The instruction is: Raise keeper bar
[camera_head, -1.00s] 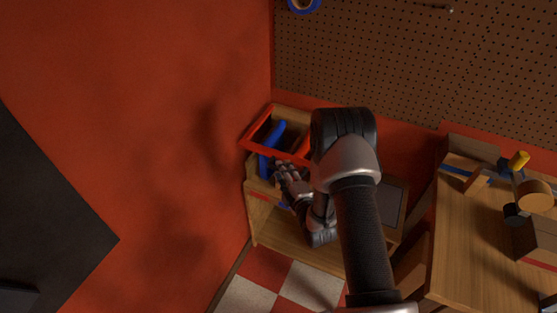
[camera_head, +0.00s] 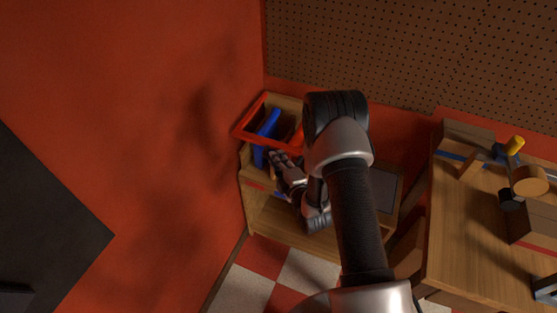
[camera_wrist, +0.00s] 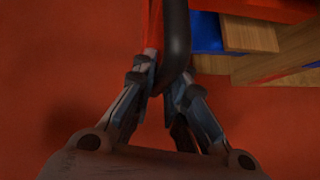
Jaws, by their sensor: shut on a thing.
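A red-rimmed frame (camera_head: 249,114) sits tilted on top of a small wooden cabinet in the head view. My gripper (camera_head: 277,158) is at the front edge of this frame, partly hidden by my own arm. In the wrist view my gripper (camera_wrist: 165,76) is shut on a dark rounded bar (camera_wrist: 176,35) that runs down between the fingers. A red strip (camera_wrist: 152,30) lies close along its left side. I cannot tell for certain whether this dark bar is the keeper bar. Its lower end is hidden by the fingers.
A blue piece (camera_head: 268,122) stands inside the frame. Wooden cabinet parts (camera_wrist: 250,37) are close at the right in the wrist view. A workbench (camera_head: 465,235) with a yellow-knobbed device (camera_head: 515,145) stands at the right.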

